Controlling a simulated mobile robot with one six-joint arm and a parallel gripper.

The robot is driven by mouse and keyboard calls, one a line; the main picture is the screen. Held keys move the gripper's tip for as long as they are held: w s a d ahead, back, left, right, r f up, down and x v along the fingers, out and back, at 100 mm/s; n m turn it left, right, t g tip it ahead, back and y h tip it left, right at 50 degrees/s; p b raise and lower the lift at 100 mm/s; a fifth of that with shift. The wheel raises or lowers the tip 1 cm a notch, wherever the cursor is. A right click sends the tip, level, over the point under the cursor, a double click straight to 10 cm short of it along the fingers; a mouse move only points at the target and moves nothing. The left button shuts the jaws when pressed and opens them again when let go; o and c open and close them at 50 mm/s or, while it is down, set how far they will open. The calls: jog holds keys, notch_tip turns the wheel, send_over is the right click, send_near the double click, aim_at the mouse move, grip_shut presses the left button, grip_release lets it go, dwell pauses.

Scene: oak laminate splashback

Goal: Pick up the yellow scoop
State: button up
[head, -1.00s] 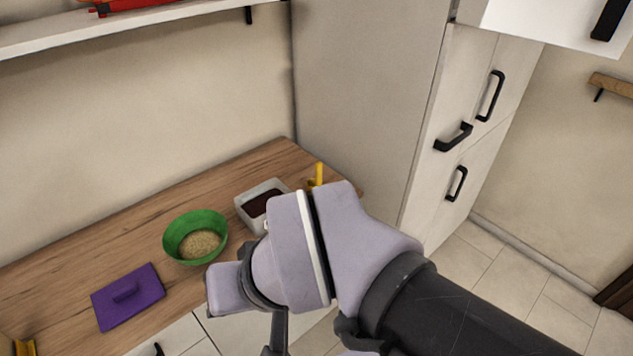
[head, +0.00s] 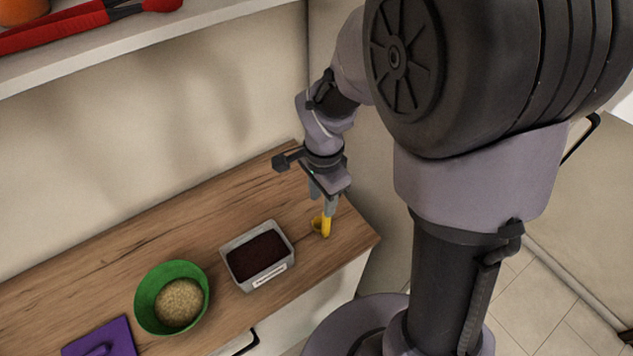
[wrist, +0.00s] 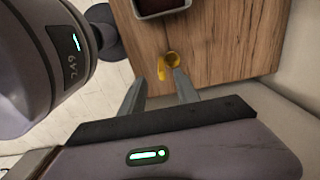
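The yellow scoop (head: 322,226) is on the wooden counter near its right end, beside the grey container. In the wrist view the scoop (wrist: 162,68) shows its round bowl and its handle just beyond my fingertips. My gripper (head: 324,203) points down at the scoop in the head view, with the fingertips very close to it or overlapping it. In the wrist view my gripper (wrist: 158,78) has its two fingers apart, with the scoop's handle seen in the gap and the right fingertip by the bowl. I cannot tell whether a finger touches it.
A grey container of dark contents (head: 284,270) stands left of the scoop. A green bowl of grain (head: 146,308) and a purple lidded or handled board (head: 112,332) are further left. The counter (head: 220,215) is clear behind them. A shelf (head: 150,50) hangs above.

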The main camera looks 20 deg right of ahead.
jog(key=f, duration=0.3)
jog(key=f+b, duration=0.1)
jog(key=shift+w+d+f, duration=0.2)
jog(key=shift+w+f, duration=0.1)
jog(key=shift+f, duration=0.05)
jog(key=shift+s+f, duration=0.1)
jog(key=shift+f, duration=0.25)
jog(key=f+b, duration=0.1)
jog(key=f, duration=0.1)
jog(key=d+f+b, duration=0.1)
jog(key=f, duration=0.2)
grip_shut()
dwell(0.4)
